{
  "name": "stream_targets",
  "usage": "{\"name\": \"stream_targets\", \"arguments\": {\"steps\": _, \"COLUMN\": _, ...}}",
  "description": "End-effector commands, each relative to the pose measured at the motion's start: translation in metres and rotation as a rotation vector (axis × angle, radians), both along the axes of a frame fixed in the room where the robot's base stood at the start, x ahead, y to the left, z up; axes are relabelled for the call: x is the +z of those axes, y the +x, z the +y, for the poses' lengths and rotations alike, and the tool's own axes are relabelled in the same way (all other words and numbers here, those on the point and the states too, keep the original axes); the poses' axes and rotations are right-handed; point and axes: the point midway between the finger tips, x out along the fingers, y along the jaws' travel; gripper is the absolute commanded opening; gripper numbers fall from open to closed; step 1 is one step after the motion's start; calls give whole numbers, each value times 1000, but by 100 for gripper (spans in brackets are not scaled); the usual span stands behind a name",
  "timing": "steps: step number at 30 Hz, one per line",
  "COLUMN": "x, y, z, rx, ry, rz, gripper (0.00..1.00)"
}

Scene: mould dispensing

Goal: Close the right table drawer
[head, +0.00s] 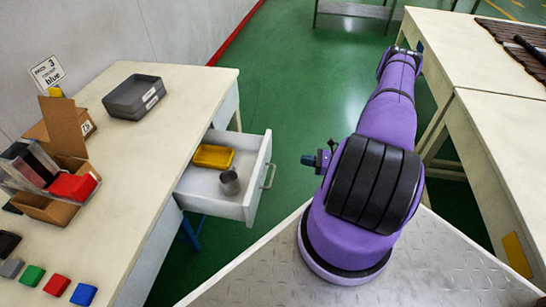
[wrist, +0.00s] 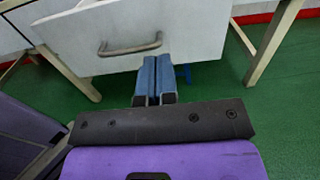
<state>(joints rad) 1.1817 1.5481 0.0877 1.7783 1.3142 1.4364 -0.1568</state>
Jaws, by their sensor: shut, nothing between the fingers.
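The white table drawer (head: 240,212) stands pulled out from the side of the left-hand table in the head view. A yellow tray (head: 213,156) and a grey metal cup (head: 229,182) are in it. Its grey bar handle (head: 269,176) is on the outer face. In the wrist view the drawer front (wrist: 185,30) fills the top, with the handle (wrist: 130,47) across it. My gripper (wrist: 155,62) has its blue fingers together and empty. The fingertips appear just below and right of the handle; I cannot tell whether they touch the drawer front.
The left table (head: 150,185) bears a dark grey tray (head: 134,97), cardboard boxes, a red block and several coloured pieces. Another pale table (head: 490,130) stands on the right. Green floor (head: 285,80) lies open between them. Table legs (wrist: 265,45) flank the drawer in the wrist view.

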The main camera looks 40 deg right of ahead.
Motion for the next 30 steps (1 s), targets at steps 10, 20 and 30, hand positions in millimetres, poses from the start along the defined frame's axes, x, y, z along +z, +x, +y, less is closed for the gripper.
{"name": "stream_targets", "arguments": {"steps": 10, "x": -1, "y": 31, "z": 25, "rx": -3, "ry": 3, "rz": -1, "gripper": 0}}
{"name": "stream_targets", "arguments": {"steps": 20, "x": -1, "y": 79, "z": 63, "rx": -1, "ry": 3, "rz": 0, "gripper": 0}}
{"name": "stream_targets", "arguments": {"steps": 30, "x": -1, "y": 107, "z": 84, "rx": -3, "ry": 2, "rz": 0, "gripper": 0}}
